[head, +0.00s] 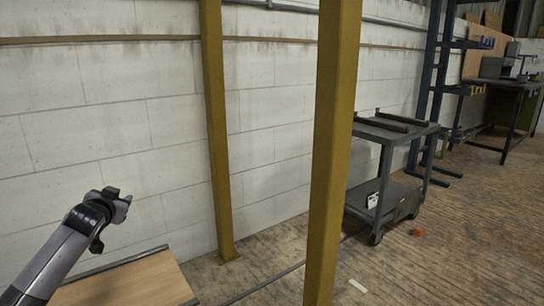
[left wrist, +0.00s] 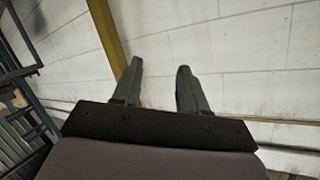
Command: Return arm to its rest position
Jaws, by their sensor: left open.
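My left gripper (head: 108,207) is at the end of my grey and black left arm, low at the left of the head view. It is raised in front of the white block wall (head: 110,125). In the left wrist view my left gripper (left wrist: 157,88) has its two fingers apart with nothing between them, and the wall lies behind them. My right gripper shows in neither view.
A wooden tabletop (head: 140,283) lies below my left gripper. Two yellow posts (head: 215,130) (head: 332,150) stand right of it. Beyond are a grey cart (head: 385,165), dark shelving (head: 440,75) and a workbench (head: 510,84). The wooden floor (head: 450,245) is largely clear at right.

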